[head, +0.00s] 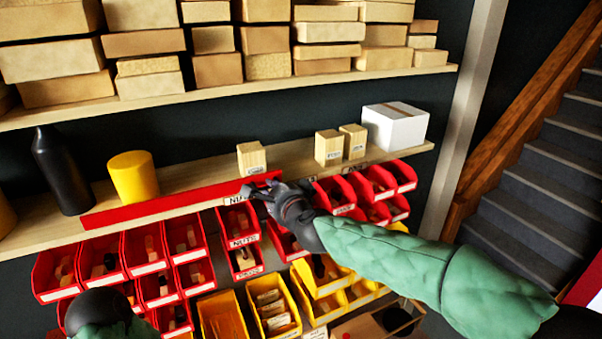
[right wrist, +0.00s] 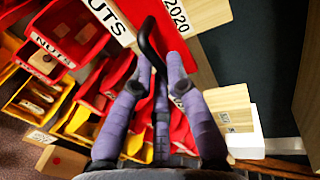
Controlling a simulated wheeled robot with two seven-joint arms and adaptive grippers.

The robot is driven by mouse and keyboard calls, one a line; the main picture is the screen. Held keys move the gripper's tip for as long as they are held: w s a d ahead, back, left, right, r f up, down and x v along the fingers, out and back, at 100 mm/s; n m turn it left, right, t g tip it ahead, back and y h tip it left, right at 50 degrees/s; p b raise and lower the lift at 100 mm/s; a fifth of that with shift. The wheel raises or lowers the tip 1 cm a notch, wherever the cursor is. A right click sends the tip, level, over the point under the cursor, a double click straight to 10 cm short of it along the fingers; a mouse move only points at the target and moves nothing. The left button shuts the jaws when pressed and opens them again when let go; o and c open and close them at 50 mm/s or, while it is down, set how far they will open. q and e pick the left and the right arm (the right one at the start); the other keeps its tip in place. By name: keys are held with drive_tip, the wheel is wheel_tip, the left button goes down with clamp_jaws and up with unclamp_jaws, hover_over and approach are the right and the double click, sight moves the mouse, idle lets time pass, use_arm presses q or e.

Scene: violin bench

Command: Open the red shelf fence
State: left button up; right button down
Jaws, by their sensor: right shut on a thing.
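The red shelf fence (head: 160,204) is a long red strip along the front edge of the middle wooden shelf (head: 300,160). In the right wrist view a red panel (right wrist: 158,18) shows behind the fingertips. My right gripper (head: 254,192) is at the fence's right end. In the right wrist view its purple-grey fingers (right wrist: 160,68) are closed around a dark curved bar (right wrist: 150,38), which looks like a handle on the fence. My left arm's dark end (head: 97,310) shows at the lower left, low before the bins; its fingers are hidden.
On the shelf stand a black bottle (head: 60,172), a yellow cylinder (head: 133,177), small wooden blocks (head: 251,158) and a white box (head: 395,125). Red bins (head: 100,258) and yellow bins (head: 222,316) hang below. Cardboard boxes (head: 150,44) fill the upper shelf. Stairs (head: 545,190) are at right.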

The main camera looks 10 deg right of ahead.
use_arm(q)
drive_tip(key=shift+s+a+r+p, duration=0.1)
drive_tip(key=shift+a+r+p, duration=0.15)
drive_tip(key=shift+r+p, duration=0.15)
drive_tip(key=shift+s+a+r+p, duration=0.1)
drive_tip(key=shift+a+r+p, duration=0.15)
drive_tip(key=shift+r, duration=0.2)
use_arm(e)
drive_tip(key=s+a, duration=0.2)
drive_tip(key=a, duration=0.4)
drive_tip(key=shift+d, duration=0.1)
drive_tip(key=c, duration=1.2)
unclamp_jaws()
drive_tip(key=v, duration=1.2)
drive_tip(key=shift+f, duration=0.1)
